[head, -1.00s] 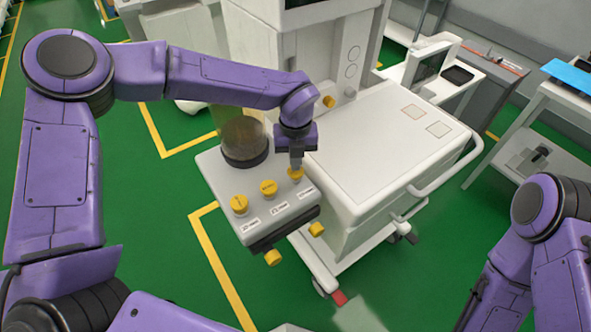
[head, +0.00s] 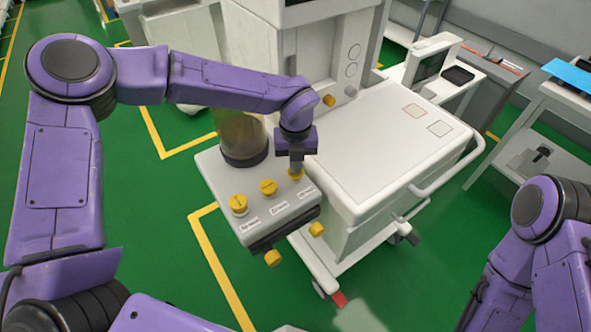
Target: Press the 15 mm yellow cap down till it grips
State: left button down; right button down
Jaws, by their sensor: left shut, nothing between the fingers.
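A row of yellow caps sits on a pale grey block on the side of the white cart. The cap at the right end of the row (head: 296,175), taken as the 15 mm one, is partly hidden under my left gripper (head: 296,166). Its label is too small to read surely. My left gripper is shut, points down and stands on or just above this cap, holding nothing. Whether the cap is fully seated cannot be told. My right arm shows at the right edge; its gripper is out of view.
Two more yellow caps, the middle one (head: 268,187) and the left one (head: 239,204), sit beside it. A clear amber cylinder (head: 239,132) rises behind the block. The cart's white top (head: 385,140) is clear.

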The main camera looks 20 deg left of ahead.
dwell(0.4)
pick_arm(q)
notch_tip(320, 180, up, 7)
jog(key=p, duration=0.5)
jog(key=shift+p, duration=0.3)
